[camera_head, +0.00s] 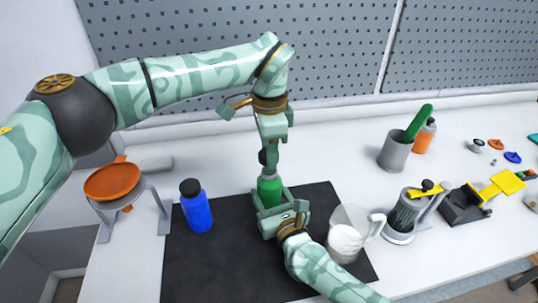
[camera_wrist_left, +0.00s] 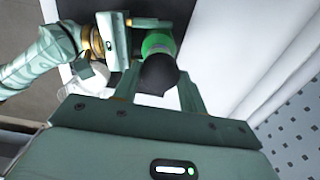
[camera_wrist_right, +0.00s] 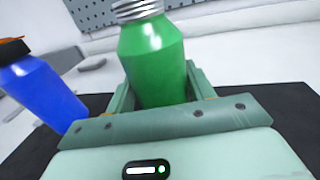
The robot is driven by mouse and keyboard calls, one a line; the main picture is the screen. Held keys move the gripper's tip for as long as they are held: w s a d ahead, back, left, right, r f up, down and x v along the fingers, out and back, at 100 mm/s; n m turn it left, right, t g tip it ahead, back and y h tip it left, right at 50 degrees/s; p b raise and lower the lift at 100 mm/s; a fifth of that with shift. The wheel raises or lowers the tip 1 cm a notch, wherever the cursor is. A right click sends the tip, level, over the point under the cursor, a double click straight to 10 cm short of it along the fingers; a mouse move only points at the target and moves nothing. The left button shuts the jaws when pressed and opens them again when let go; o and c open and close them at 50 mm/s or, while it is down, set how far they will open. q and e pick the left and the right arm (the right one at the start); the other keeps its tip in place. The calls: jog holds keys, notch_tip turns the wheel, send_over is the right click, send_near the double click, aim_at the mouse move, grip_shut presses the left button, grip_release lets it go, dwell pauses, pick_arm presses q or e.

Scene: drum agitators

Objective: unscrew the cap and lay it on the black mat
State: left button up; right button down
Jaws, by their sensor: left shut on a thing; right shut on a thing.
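A green bottle (camera_head: 270,188) stands upright over the black mat (camera_head: 215,265), between the fingers of my right gripper (camera_head: 280,212), which is shut on it. In the right wrist view the silver threaded neck (camera_wrist_right: 136,8) of the bottle is bare. My left gripper (camera_head: 265,160) points down above the bottle and is shut on the black cap (camera_head: 263,157). The cap also shows between its fingers in the left wrist view (camera_wrist_left: 158,76). The cap is apart from the neck, a little above it.
A blue bottle (camera_head: 196,212) with a black cap stands on the mat's left part. A clear pitcher (camera_head: 345,240) stands at the mat's right. An orange dish (camera_head: 112,182) sits on a grey stand at left. The mat's front left is clear. A pegboard (camera_head: 330,40) rises behind.

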pick_arm(q)
jog(key=shift+r, duration=0.9)
pick_arm(e)
jog(key=shift+c, duration=2.3)
grip_release()
pick_arm(q)
jog(key=shift+s+r+p, duration=0.1)
jog(key=shift+r+p, duration=0.4)
jog(key=shift+r, duration=0.15)
pick_arm(e)
jog(key=v, duration=1.1)
jog(key=shift+s+f, duration=0.1)
jog(key=shift+s+d, duration=0.15)
jog(key=shift+s, duration=0.25)
